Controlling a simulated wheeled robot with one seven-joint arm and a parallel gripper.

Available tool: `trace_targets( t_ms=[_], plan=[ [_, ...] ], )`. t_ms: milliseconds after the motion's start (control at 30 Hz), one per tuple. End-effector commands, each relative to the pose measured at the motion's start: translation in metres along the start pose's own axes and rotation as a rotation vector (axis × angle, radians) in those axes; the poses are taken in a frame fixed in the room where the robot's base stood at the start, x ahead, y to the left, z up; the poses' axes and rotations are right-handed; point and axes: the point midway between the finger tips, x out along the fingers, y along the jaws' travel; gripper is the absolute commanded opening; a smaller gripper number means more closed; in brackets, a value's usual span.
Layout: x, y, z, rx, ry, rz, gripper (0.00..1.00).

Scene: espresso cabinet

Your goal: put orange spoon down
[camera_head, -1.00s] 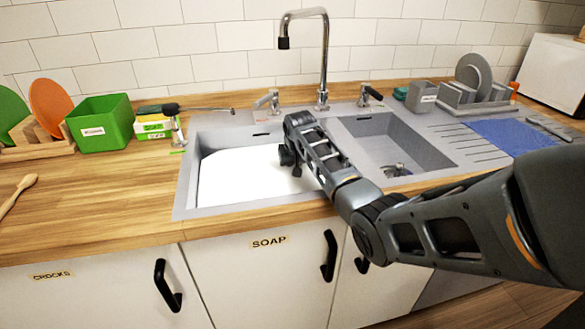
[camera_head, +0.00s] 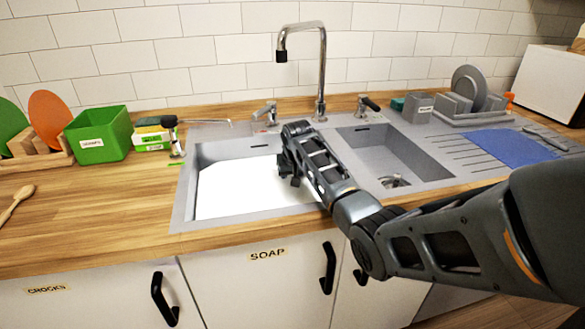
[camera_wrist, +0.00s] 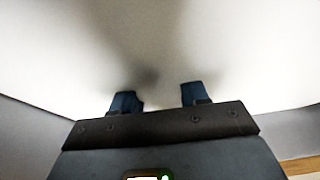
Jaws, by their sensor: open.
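My gripper (camera_head: 290,172) hangs low over the left sink basin, near the basin's right side. In the wrist view my gripper (camera_wrist: 160,98) has its two dark blue fingers apart, with nothing between them. A plain white surface (camera_wrist: 70,45) fills the view beyond the fingers, with soft finger shadows on it. The left basin (camera_head: 187,190) has this white surface inside. I cannot make out an orange spoon in either view; my arm covers part of the basin. A small orange object (camera_head: 509,98) shows by the dish rack, too small to identify.
The tap (camera_head: 321,75) stands behind the basins. The right basin (camera_head: 395,150) looks empty. A green box (camera_head: 98,135), a plate rack (camera_head: 40,160) and a wooden spoon (camera_head: 15,203) are on the left counter. A blue mat (camera_head: 510,147) lies right.

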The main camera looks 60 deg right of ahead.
Motion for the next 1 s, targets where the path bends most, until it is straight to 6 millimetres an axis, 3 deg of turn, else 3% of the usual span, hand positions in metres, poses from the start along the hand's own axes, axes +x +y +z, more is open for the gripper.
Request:
trace_targets(
  t_ms=[500, 700, 1000],
  plan=[
    [-0.095, -0.001, 0.000, 0.000, 0.002, -0.001, 0.43],
    [-0.110, 0.000, 0.000, 0.000, 0.000, 0.000, 0.43],
    [-0.112, 0.000, 0.001, 0.000, -0.001, 0.000, 0.43]
  ],
)
